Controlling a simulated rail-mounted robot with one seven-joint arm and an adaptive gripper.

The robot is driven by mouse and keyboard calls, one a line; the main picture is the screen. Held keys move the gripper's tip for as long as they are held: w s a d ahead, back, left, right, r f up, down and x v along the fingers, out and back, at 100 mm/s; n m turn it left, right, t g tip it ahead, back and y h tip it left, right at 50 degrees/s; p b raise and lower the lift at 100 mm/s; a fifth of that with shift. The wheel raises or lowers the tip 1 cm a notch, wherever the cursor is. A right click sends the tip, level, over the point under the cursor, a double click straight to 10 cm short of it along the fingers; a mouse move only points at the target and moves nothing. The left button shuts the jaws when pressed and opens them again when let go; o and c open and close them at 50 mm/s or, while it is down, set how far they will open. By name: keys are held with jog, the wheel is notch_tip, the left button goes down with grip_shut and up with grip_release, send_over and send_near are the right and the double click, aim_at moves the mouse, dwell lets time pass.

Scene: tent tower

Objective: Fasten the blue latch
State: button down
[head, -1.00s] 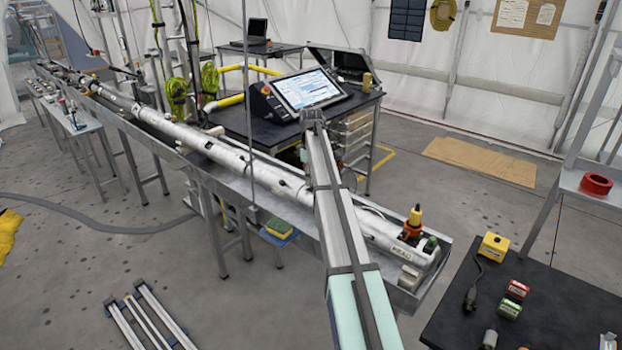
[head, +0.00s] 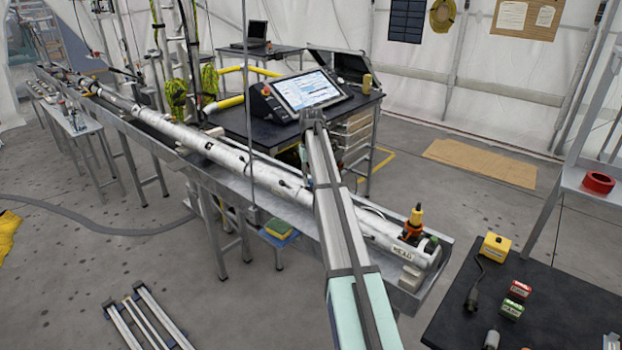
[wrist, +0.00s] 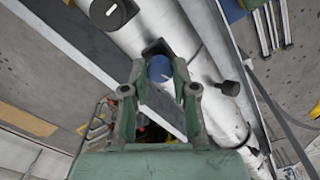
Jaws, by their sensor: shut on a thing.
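My gripper (wrist: 160,80) shows in the wrist view with its two green-grey fingers on either side of a small round blue part (wrist: 159,68), which I take to be the blue latch. The fingers are shut on it, against the white tube (wrist: 205,70). A dark edge sits just beyond the fingertips, and the latch's lower part is hidden by the fingers. In the head view the long white tube (head: 240,158) lies in a metal trough. My arm crosses in front of it there; the gripper and latch cannot be made out.
A black knob (wrist: 229,88) sticks out of the tube right of my gripper. In the head view, an orange-and-yellow fitting (head: 414,223) stands at the tube's near end. A monitor (head: 307,90) stands behind, and a black table (head: 560,310) is at right.

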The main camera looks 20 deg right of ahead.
jog(key=m, duration=0.4)
jog(key=shift+m, duration=0.3)
jog(key=shift+f, duration=0.1)
jog(key=c, duration=0.9)
grip_release()
notch_tip(320, 180, up, 12)
jog(key=shift+r, duration=0.1)
